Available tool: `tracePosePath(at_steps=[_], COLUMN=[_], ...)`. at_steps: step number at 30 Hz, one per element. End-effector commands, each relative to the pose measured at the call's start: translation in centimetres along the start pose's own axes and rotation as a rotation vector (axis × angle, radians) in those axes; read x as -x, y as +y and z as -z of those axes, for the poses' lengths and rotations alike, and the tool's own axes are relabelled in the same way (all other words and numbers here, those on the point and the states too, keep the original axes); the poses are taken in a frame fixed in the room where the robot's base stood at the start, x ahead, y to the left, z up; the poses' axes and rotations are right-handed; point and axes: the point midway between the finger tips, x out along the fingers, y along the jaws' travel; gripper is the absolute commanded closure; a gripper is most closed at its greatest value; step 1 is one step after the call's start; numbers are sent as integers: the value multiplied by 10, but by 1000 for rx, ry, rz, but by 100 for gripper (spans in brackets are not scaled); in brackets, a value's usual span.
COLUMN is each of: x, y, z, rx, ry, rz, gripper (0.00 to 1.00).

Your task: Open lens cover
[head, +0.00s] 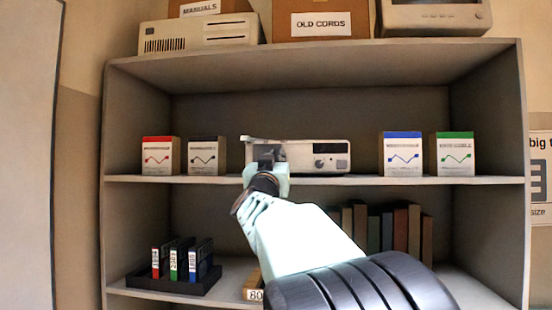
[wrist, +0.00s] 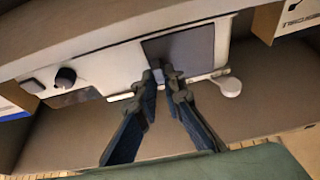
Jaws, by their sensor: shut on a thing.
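The white device (head: 318,155) stands on the middle shelf board, with a dark knob and a dark panel on its front. It also shows in the wrist view (wrist: 110,65), turned about so that the knob is on the left. The lens cover is the dark square panel (wrist: 185,50) on its front. My gripper (head: 268,160) reaches the device's left part and hides that area in the head view. In the wrist view my gripper (wrist: 166,80) is shut on a small dark piece at the lens cover's edge. A pale bar with a round end (wrist: 230,87) lies beside the fingertips.
White-and-brown boxes stand left (head: 158,157) and right (head: 402,154) of the device on the same board. Below are a binder rack (head: 178,285) and a row of books (head: 400,230). The shelf's upper board (head: 320,68) lies above.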

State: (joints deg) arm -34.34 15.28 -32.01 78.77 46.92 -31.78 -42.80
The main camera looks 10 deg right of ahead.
Motion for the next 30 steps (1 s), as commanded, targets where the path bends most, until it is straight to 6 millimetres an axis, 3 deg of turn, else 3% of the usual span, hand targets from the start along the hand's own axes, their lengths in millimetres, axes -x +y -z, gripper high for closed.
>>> tracePosePath(at_steps=[8, 18, 29, 30], x=[0, 1, 0, 0], y=[5, 69, 73, 73], z=[-1, -4, -1, -1], rx=[0, 1, 0, 0], ry=[1, 1, -2, -2], rz=[-2, -6, -1, -1], gripper=[100, 100, 100, 91])
